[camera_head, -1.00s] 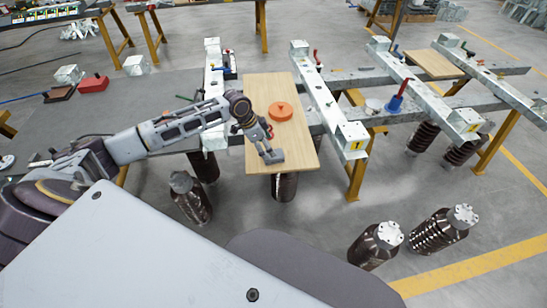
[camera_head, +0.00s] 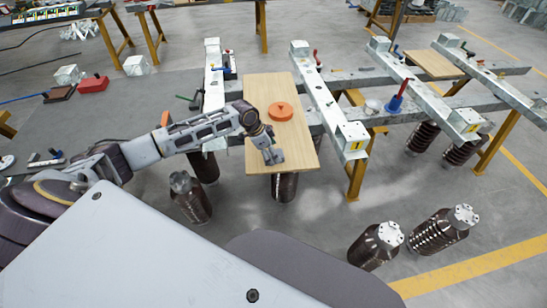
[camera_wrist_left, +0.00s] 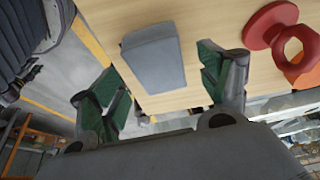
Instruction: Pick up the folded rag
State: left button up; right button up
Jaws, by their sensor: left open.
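The folded rag (camera_wrist_left: 153,58) is a grey, flat, block-like bundle lying on the light wooden board (camera_wrist_left: 205,15) in the left wrist view. In the head view the rag (camera_head: 276,157) shows as a small grey patch near the front end of the board (camera_head: 305,140), partly covered by my gripper. My left gripper (camera_head: 267,146) is just above and beside it. In the wrist view its green-padded fingers (camera_wrist_left: 160,88) are spread apart, with the rag between and beyond them. Nothing is held. My right gripper is in neither view.
An orange round object (camera_head: 280,111) lies on the board behind the rag. In the wrist view a red ring-shaped thing (camera_wrist_left: 268,27) is close to the right finger. Metal rails (camera_head: 328,95) flank the board. Dark ribbed cylinders (camera_head: 376,246) stand on the floor in front.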

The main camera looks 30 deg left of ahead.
pick_arm(q)
jog(key=shift+w+d+f, duration=0.1)
jog(key=shift+d+f, duration=0.05)
jog(key=shift+f, duration=0.3)
jog(key=c, duration=1)
jog(key=shift+r, duration=0.15)
notch_tip(320, 180, up, 10)
jog(key=shift+f, duration=0.1)
dwell(0.5)
